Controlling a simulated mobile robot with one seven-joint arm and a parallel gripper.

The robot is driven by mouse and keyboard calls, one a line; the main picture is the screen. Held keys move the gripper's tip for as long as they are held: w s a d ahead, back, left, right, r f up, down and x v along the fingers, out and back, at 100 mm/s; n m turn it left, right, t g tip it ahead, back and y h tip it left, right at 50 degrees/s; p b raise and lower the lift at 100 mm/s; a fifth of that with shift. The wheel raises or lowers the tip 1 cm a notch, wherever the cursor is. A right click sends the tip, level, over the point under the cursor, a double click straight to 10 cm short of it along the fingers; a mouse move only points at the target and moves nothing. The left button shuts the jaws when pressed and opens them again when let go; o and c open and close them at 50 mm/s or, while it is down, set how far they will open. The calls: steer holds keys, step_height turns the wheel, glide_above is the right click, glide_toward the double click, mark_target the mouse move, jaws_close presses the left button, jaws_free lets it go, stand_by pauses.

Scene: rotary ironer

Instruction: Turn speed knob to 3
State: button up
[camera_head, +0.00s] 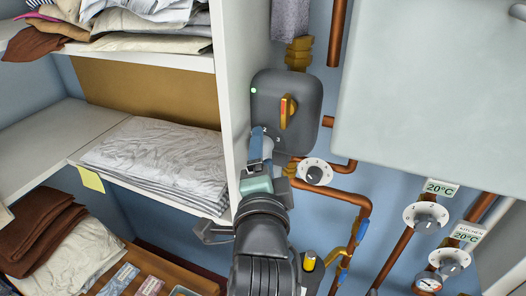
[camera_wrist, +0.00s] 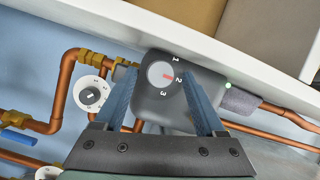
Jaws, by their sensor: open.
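The speed knob (camera_wrist: 160,75) is a light grey round dial on the dark grey control box (camera_wrist: 165,105). In the wrist view its red mark points at the 2, between the printed 1 and 3. My gripper (camera_wrist: 160,71) is open, with one blue finger on each side of the knob. I cannot tell whether either finger touches it. In the head view my gripper (camera_head: 261,138) is at the lower left of the control box (camera_head: 308,90), and the pale knob (camera_head: 267,147) is partly hidden by a finger.
A brass-coloured handle (camera_head: 288,110) sits on the same box. A white dial (camera_head: 314,172) and copper pipes (camera_head: 340,198) are close at the lower right. A white shelf wall (camera_head: 236,90) stands close on the left. A large pale panel (camera_head: 430,90) fills the upper right.

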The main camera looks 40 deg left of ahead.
steer(key=shift+c, duration=0.3)
jaws_close()
steer(key=shift+a+f+m+t+p, duration=0.15)
steer(key=shift+m+t+p, duration=0.8)
steer(key=shift+m, duration=1.2)
steer(key=shift+f+m+t+p, duration=0.2)
steer(key=shift+m+t+p, duration=0.45)
steer(key=shift+m+p, duration=1.05)
steer(key=shift+a+f+m+t+p, duration=0.15)
steer(key=shift+m+t+p, duration=0.55)
steer(key=shift+m, duration=1.95)
steer(key=shift+d, duration=0.1)
